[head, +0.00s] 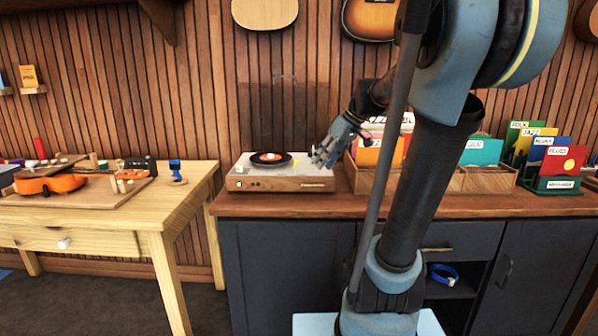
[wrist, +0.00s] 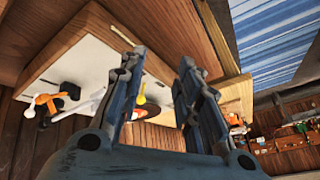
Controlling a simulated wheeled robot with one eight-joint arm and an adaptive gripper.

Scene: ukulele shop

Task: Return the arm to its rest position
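My gripper (head: 322,160) is above the right end of the record player (head: 280,184), on the dark-blue cabinet. A black record with an orange label (head: 270,158) lies on the player. In the wrist view, the two fingers of my gripper (wrist: 162,62) stand apart with nothing held between them. The player's pale top (wrist: 75,68) is behind the left finger there, seen at a tilt. My arm is bent and reaches over the cabinet; it hides part of the counter and wall.
Wooden record bins (head: 480,180) with coloured sleeves stand right of the player, close to my gripper. A green rack (head: 552,185) is farther right. A wooden workbench (head: 185,195) with an orange ukulele (head: 50,185) is at left. Instruments hang on the wall above.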

